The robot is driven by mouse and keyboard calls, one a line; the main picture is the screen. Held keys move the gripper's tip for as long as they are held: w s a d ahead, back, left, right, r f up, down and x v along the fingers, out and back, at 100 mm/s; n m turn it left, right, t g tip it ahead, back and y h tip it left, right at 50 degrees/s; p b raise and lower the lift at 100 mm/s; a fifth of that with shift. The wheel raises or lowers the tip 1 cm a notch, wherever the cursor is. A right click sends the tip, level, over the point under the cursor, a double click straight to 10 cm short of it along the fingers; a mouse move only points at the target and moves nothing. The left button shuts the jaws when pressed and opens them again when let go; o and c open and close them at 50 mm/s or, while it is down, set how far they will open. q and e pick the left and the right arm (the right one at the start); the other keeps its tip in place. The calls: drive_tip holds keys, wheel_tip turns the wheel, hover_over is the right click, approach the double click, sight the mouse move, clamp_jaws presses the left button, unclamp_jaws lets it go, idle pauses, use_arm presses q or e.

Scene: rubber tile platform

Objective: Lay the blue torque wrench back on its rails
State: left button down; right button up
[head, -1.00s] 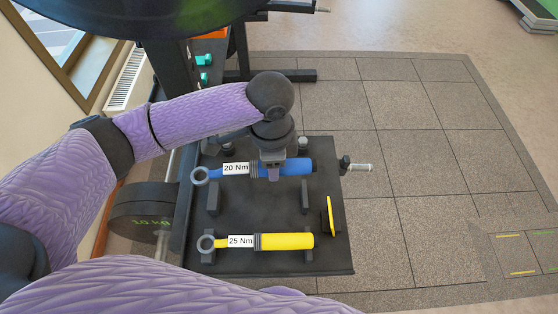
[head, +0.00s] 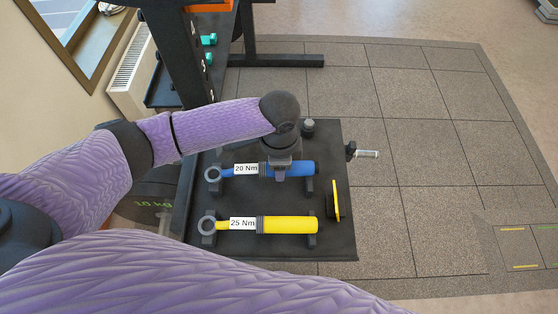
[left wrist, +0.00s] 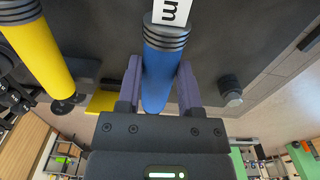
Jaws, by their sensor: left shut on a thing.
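The blue torque wrench (head: 303,168), labelled 20 Nm, lies level across the far part of the black board (head: 265,195), its ring end to the left. My left gripper (head: 281,174) is shut on its blue handle from above; in the left wrist view the fingers (left wrist: 158,88) stand on both sides of the handle (left wrist: 157,75). The wrench is over its two dark rails, left (head: 214,188) and right (head: 310,186). It looks at or very close to them; I cannot tell whether it touches. My right gripper is not in view.
A yellow wrench (head: 290,225), labelled 25 Nm, rests on its own rails nearer me. A yellow-and-black piece (head: 335,201) stands on the board's right side. A dark knob (head: 308,127) is at the far edge. Tiled floor to the right is clear.

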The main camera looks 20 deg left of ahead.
use_arm(q)
drive_tip(key=shift+f, duration=0.35)
drive_tip(key=shift+c, duration=0.9)
unclamp_jaws()
wheel_tip(320, 180, up, 10)
drive_tip(key=p, duration=0.3)
drive_tip(key=shift+r, duration=0.1)
drive_tip(key=shift+s, duration=0.1)
